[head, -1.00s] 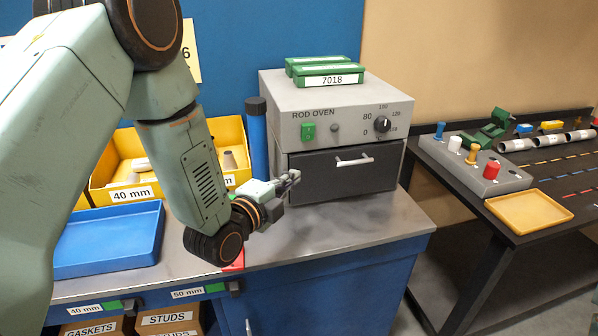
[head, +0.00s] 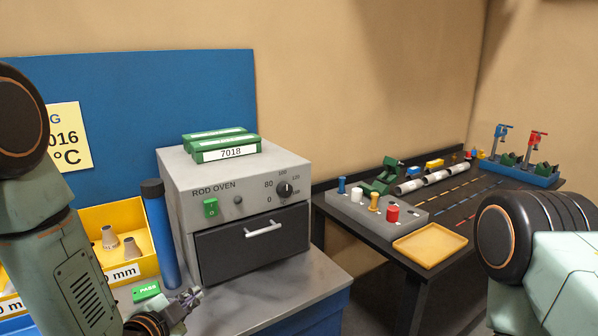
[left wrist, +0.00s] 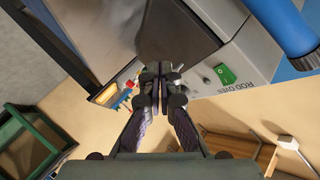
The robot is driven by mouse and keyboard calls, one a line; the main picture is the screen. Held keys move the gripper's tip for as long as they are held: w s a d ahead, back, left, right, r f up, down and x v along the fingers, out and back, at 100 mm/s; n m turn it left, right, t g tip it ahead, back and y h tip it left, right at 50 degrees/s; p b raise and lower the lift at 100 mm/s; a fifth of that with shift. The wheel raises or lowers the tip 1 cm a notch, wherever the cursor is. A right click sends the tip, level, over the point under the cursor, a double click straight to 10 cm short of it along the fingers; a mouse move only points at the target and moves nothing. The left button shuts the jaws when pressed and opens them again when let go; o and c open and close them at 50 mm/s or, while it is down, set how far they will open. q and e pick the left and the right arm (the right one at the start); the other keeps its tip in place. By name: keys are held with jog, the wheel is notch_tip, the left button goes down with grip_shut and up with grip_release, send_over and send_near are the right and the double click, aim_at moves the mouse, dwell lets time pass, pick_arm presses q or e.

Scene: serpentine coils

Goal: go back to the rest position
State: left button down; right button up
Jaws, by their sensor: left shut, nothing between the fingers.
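My left gripper (head: 188,299) shows at the bottom left of the head view, in front of the rod oven and above the bench top. Its fingers are together with nothing between them, and the left wrist view also shows the closed fingertips (left wrist: 158,75). The grey rod oven (head: 238,205) stands behind it with its black drawer (head: 255,243) shut. A link of my right arm shows at the right edge of the head view, but my right gripper is out of the picture.
A blue cylinder (head: 161,240) stands left of the oven, beside a yellow bin (head: 140,255). A green PASS tag (head: 146,291) lies near my left gripper. The bench top (head: 290,290) right of the gripper is clear. A dark table (head: 345,225) with a yellow tray (head: 430,245) stands further right.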

pick_arm(q)
jog(key=s+f+n+g+y+b, duration=0.2)
jog(key=s+f+n+g+b, duration=1)
jog(key=s+f, duration=2.2)
jog(key=shift+s+a+g+b, duration=0.4)
jog(key=shift+s+g, duration=0.4)
jog(key=shift+s, duration=0.15)
jog(key=c, duration=2.1)
grip_release()
